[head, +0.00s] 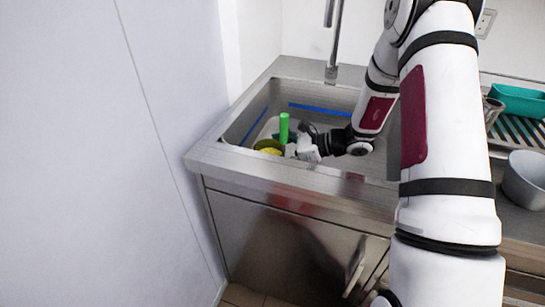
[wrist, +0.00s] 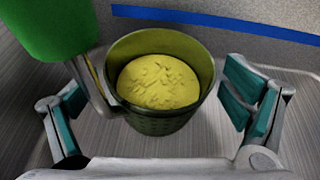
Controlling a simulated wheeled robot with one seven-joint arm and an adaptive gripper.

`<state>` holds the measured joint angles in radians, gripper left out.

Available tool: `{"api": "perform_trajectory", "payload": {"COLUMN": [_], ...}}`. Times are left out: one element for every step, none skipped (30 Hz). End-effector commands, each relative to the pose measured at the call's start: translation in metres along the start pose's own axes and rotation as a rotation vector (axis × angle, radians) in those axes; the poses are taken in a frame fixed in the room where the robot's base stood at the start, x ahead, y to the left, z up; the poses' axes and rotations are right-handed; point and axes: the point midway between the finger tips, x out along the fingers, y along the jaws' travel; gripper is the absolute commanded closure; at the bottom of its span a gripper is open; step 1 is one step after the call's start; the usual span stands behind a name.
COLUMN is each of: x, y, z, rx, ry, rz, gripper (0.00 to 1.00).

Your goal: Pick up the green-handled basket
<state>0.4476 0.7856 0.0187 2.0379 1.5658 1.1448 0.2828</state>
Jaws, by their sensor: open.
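The basket (wrist: 158,122) is a round olive-green container holding a yellow mass (wrist: 158,80) with a rough top. It stands inside the sink. Its thick green handle (wrist: 45,25) rises at the upper left in the wrist view and stands upright in the head view (head: 284,128). My gripper (wrist: 158,100) is open, with one teal-padded finger on each side of the basket. The left finger is close to the metal stem of the handle; I cannot tell whether it touches. In the head view my gripper reaches down into the sink and partly hides the basket.
The steel sink (head: 235,125) has walls around the basket, with a blue line (head: 318,109) along the inside. A faucet (head: 332,45) hangs over its back edge. On the right are a teal tray (head: 518,100) and a grey bowl (head: 525,178). A white wall panel (head: 85,150) stands at left.

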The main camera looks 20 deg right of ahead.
Motion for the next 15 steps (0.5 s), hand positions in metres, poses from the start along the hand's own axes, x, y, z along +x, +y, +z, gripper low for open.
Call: {"api": "perform_trajectory", "payload": {"x": [0.0028, 0.0035, 0.0039, 0.004, 0.0039, 0.0037, 0.0037, 0.0037, 0.0036, 0.0036, 0.0036, 0.0035, 0.0035, 0.0035, 0.0035], "y": [0.0, 0.0, -0.0001, -0.0002, -0.0002, -0.0002, -0.0002, -0.0002, -0.0002, -0.0003, -0.0003, -0.0003, -0.0003, -0.0003, -0.0002], "z": [-0.0002, -0.0001, 0.0, 0.0001, 0.0001, 0.0002, 0.0002, 0.0002, 0.0002, 0.0002, 0.0002, 0.0002, 0.0002, 0.0002, 0.0002], "rx": [0.0, -0.001, -0.001, -0.001, -0.001, -0.001, -0.001, -0.001, -0.001, -0.001, -0.001, -0.001, -0.001, -0.001, -0.001], "ry": [0.0, 0.0, 0.0, 0.0, 0.001, 0.0, 0.0, 0.0, 0.001, 0.001, 0.001, 0.001, 0.001, 0.001, 0.001], "rz": [0.0, 0.0, 0.0, -0.001, -0.001, -0.001, -0.001, -0.001, -0.001, -0.001, -0.001, -0.001, -0.001, -0.001, -0.001], "gripper": [0.06, 0.06, 0.06, 0.06, 0.06, 0.06, 0.06, 0.06, 0.13, 0.2, 0.27, 0.36, 0.42, 0.49, 0.58]}}
